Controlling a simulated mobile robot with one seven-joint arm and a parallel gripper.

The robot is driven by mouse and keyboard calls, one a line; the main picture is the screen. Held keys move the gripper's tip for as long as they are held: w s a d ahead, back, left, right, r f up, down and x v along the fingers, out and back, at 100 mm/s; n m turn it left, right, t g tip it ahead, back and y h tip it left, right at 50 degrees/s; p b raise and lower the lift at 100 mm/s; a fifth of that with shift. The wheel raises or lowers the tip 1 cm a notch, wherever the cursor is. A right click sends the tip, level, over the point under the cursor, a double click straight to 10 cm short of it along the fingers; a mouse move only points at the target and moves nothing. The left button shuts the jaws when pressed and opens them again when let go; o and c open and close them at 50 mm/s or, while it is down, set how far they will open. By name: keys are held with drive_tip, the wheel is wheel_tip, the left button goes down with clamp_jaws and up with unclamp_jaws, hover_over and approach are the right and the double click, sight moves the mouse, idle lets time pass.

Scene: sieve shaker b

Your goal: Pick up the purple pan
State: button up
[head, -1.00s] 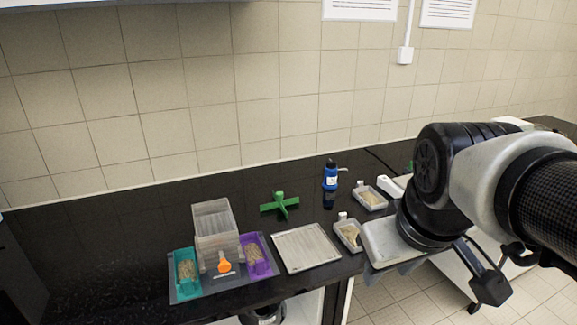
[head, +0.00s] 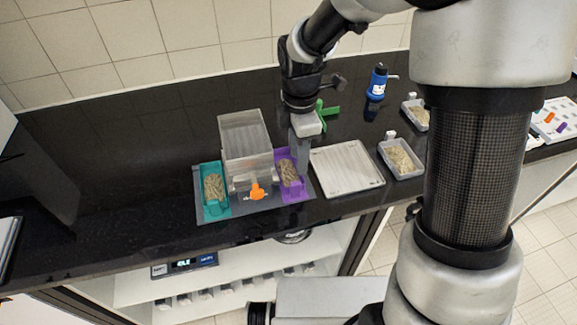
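The purple pan (head: 293,190) holds grainy tan-brown material and sits on a grey base plate at the right side of the clear sieve shaker box (head: 246,140). A teal pan (head: 210,200) with similar material sits at the box's left side. An orange part (head: 257,191) is on the box's front. My gripper (head: 300,165) points down at the back right part of the purple pan, close above or at its edge. The fingers partly cover the pan's back end. I cannot tell whether they touch it or how far apart they are.
A flat whitish tray (head: 347,168) lies just right of the purple pan. Grey pans of material (head: 401,158) stand farther right. A green cross-shaped part (head: 327,112) and a blue bottle (head: 376,83) stand behind. The black counter is free at left.

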sight(295, 183)
wheel_tip(295, 183, down, 7)
drive_tip(key=shift+f, duration=0.15)
drive_tip(key=shift+w+a+f+p, duration=0.1)
drive_tip(key=shift+a+f+p, duration=0.1)
drive_tip(key=shift+f, duration=1.15)
drive_tip(key=shift+w+a+f+p, duration=0.1)
drive_tip(key=shift+f+p, duration=0.1)
drive_tip(key=shift+f, duration=1.15)
drive_tip(key=shift+s, duration=0.1)
clamp_jaws()
